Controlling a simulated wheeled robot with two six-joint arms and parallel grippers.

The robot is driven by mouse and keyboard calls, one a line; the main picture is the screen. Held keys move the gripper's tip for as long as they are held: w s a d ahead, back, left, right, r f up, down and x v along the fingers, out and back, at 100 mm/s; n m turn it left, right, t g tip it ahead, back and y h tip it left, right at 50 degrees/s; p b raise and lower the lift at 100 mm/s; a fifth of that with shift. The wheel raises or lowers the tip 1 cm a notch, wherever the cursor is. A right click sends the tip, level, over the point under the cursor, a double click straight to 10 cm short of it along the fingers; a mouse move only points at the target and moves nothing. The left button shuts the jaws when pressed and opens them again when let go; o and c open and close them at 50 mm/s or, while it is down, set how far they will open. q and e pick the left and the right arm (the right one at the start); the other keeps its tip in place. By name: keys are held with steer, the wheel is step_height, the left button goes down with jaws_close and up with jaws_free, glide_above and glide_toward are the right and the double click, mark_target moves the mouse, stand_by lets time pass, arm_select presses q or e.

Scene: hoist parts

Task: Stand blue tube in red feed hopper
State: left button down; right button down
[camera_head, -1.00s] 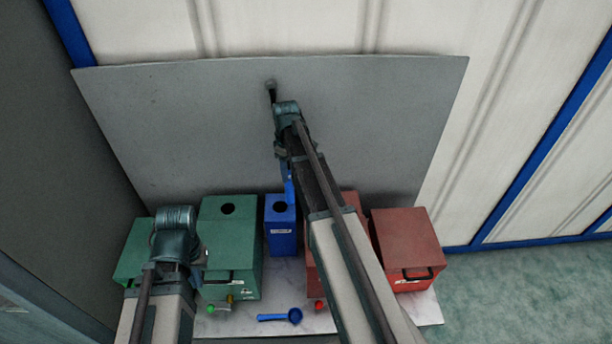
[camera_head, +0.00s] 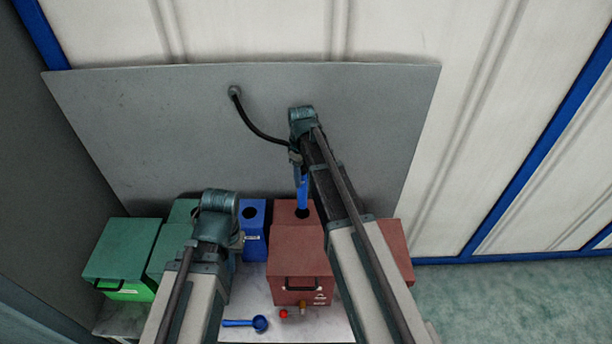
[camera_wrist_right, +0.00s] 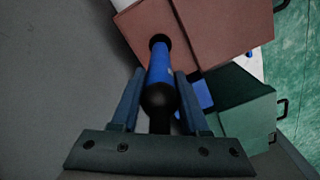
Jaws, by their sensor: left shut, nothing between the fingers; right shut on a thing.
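The blue tube (camera_head: 303,190) hangs roughly upright from my right gripper (camera_head: 298,162), which is shut on it. The tube also shows between the fingers in the right wrist view (camera_wrist_right: 161,62). Its lower end is at the round hole in the rear top of the red feed hopper (camera_head: 300,258); I cannot tell how far it is inside. The hopper's top also shows in the right wrist view (camera_wrist_right: 205,25). A black hose (camera_head: 255,126) runs from the grey panel to behind my right gripper. My left gripper (camera_head: 235,252) is shut and empty, largely hidden by its wrist, near the blue box.
A blue box (camera_head: 254,243) with a hole stands left of the hopper. Green boxes (camera_head: 122,250) stand further left; another red box (camera_head: 397,247) is partly behind my right arm. A blue scoop (camera_head: 250,323) lies in front. The grey panel (camera_head: 150,120) rises behind.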

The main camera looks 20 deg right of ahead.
mark_target(302, 206)
steer(key=shift+f, duration=0.2)
step_height(302, 206, down, 14)
steer(key=b, duration=1.3)
steer(key=shift+r+b, duration=0.25)
steer(key=shift+b, duration=0.15)
steer(key=shift+f+b, duration=0.55)
steer(key=shift+b, duration=0.05)
stand_by(0.6)
steer(key=shift+c, duration=1.6)
jaws_free()
step_height(302, 206, up, 14)
steer(key=p, duration=1.4)
